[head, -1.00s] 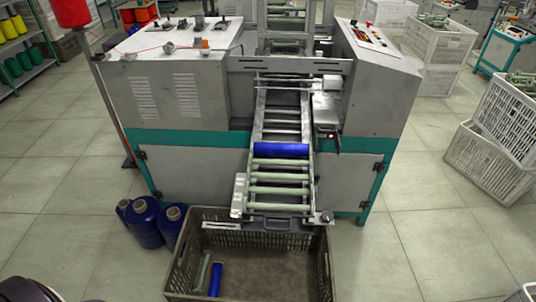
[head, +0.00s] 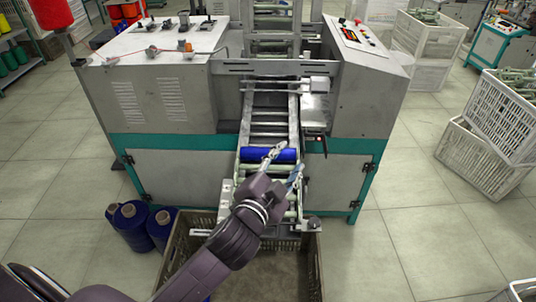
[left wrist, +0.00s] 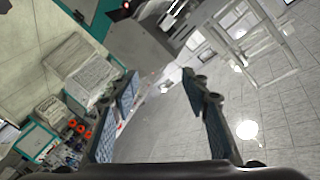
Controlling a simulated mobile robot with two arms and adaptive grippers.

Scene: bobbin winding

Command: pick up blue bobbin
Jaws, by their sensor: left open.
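The blue bobbin (head: 252,155) lies crosswise on the sloping rack (head: 240,172) at the front of the machine, above several pale green bobbins. My left gripper (head: 284,163) is over the right part of the rack, and one finger overlaps the blue bobbin in the head view. Whether it touches the bobbin cannot be told. In the left wrist view the left gripper (left wrist: 160,84) shows its two fingers apart with nothing between them, and the blue bobbin does not show there. My right gripper is not in view.
The grey and teal machine (head: 175,180) stands around the rack. A brown crate (head: 312,270) is on the floor below, partly behind my left arm. Blue thread cones (head: 130,222) stand left of it. White crates (head: 470,145) are at right, with open floor before them.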

